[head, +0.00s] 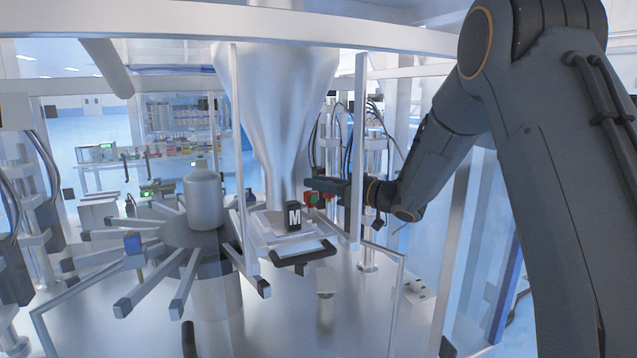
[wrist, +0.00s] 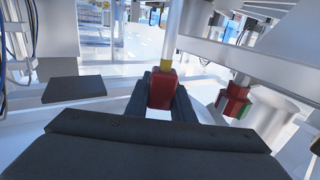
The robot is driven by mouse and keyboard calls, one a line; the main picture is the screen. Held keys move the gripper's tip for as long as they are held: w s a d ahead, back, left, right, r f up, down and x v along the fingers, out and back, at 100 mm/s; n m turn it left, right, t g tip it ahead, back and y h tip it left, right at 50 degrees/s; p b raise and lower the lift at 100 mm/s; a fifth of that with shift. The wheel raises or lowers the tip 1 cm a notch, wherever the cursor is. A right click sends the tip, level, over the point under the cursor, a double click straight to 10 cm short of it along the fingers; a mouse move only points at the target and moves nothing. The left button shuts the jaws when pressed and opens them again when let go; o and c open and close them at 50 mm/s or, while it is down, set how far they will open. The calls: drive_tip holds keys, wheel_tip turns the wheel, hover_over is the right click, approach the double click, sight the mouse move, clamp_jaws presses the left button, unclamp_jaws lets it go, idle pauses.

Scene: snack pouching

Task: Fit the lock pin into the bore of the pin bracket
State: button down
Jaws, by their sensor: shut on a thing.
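In the wrist view, my gripper (wrist: 161,98) is shut on the red grip of the lock pin (wrist: 161,88), with one dark finger on each side. A yellow band shows just above the red grip, and a silver rod rises behind it; I cannot tell whether the rod is part of the pin. In the head view, my gripper (head: 318,187) reaches in from the right beside the large silver funnel, with red and green parts close to its tip. I cannot clearly make out the pin bracket or its bore.
A second red and green knob (wrist: 234,100) hangs to the right in the wrist view. A dark plate (wrist: 75,89) lies left. In the head view, a black box marked M (head: 293,216) stands below the funnel (head: 280,110). A frame post (head: 357,150) is close to my arm.

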drive_tip(key=shift+f+b, duration=0.75)
drive_tip(key=shift+f, duration=0.8)
drive_tip(key=c, duration=1.5)
unclamp_jaws()
drive_tip(key=shift+f, duration=0.1)
drive_tip(key=shift+o, duration=0.2)
wheel_tip(320, 180, up, 10)
drive_tip(key=b, duration=0.3)
